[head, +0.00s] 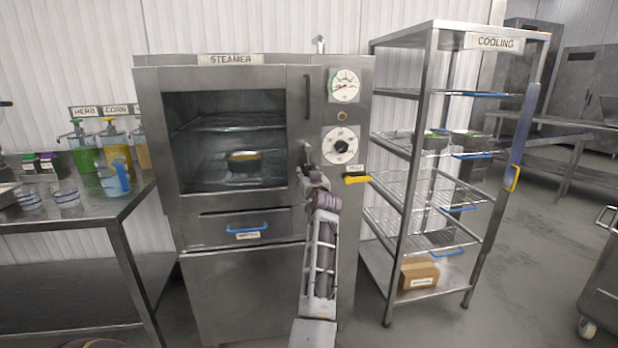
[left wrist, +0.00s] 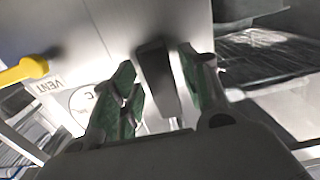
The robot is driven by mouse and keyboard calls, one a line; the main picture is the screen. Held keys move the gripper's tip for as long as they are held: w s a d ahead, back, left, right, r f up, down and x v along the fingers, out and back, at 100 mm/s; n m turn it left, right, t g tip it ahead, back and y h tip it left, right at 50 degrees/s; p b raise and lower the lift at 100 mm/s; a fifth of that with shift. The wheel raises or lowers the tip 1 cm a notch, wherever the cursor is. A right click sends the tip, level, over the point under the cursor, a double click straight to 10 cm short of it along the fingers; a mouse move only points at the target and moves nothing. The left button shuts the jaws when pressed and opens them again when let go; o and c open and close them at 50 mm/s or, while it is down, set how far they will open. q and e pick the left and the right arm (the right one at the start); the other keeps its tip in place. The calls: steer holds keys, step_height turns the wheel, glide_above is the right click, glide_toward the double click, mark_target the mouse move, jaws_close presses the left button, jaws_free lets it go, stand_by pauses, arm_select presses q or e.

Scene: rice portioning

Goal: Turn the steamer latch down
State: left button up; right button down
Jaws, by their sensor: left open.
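The steamer (head: 222,72) stands in the middle of the head view with its windowed door closed. Its latch (head: 307,150) is on the panel right of the window, below the dark vertical door handle (head: 307,97), and is partly hidden by my gripper. My left gripper (head: 311,172) is at the latch, with its arm reaching up from below. In the left wrist view my left gripper (left wrist: 160,88) is open, and the dark latch handle (left wrist: 156,75) lies between its green-padded fingers. I cannot tell whether either finger touches it. My right gripper is not in view.
A yellow vent lever (head: 357,180) sticks out right of my gripper, below the gauge (head: 344,85) and dial (head: 342,146). A pot (head: 243,157) sits inside the steamer. The cooling rack (head: 407,150) stands close on the right. A counter (head: 105,205) with sauce bottles is on the left.

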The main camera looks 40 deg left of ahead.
mark_target(307, 145)
arm_select(q)
steer(key=shift+r, duration=4.9)
